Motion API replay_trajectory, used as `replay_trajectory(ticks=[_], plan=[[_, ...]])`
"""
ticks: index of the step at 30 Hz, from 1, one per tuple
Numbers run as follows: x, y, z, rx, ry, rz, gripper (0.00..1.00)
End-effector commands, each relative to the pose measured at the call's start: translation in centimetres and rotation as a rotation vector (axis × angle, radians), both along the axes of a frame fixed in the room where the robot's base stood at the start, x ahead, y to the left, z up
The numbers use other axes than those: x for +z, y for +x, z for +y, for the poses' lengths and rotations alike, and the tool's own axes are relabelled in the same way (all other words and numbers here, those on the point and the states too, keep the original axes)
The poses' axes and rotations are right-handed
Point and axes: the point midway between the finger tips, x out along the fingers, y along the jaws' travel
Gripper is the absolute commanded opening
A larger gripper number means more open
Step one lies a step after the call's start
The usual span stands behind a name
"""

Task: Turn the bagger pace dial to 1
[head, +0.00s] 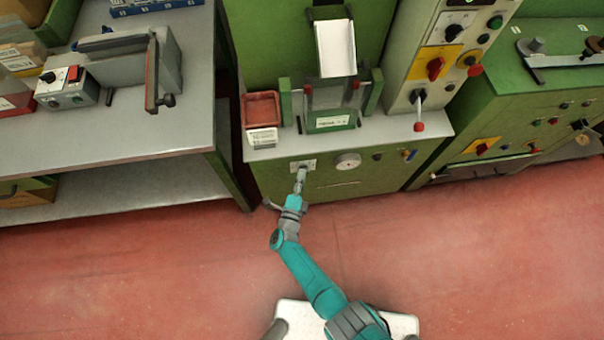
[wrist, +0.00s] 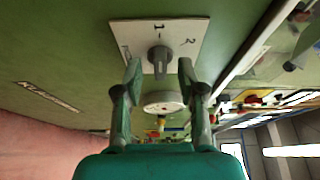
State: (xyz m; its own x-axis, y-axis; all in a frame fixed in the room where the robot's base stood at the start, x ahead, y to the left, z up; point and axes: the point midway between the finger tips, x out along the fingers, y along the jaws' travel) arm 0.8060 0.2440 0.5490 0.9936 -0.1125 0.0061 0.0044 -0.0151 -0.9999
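In the wrist view a dark grey dial knob (wrist: 158,58) sits on a white plate (wrist: 187,27) on the green machine front. The plate has a "1" above the knob, a "2" to its right and a small mark to its left, hard to read. The knob's exact pointing direction is hard to tell. My gripper (wrist: 159,72) is open, one finger on either side of the knob with gaps showing. In the head view my gripper (head: 300,182) is at the plate (head: 308,162) and hides most of the knob.
A round white gauge (head: 348,160) is right of the dial, with a black knob (head: 377,156) and a blue switch (head: 409,155) farther right. A red tray (head: 262,108) sits on the ledge above. A grey bench (head: 120,135) stands left. The red floor in front is clear.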

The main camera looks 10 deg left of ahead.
Motion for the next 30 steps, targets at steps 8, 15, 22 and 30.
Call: replay_trajectory(ticks=[8,15,22,30], plan=[[-0.1,-5.7,0.7,0.006,0.000,0.001,0.40],[-0.1,-9.0,1.1,0.005,0.000,0.001,0.40],[-0.1,-10.2,1.2,0.002,0.000,0.001,0.40],[-0.1,-10.2,1.2,0.001,0.000,0.001,0.40]])
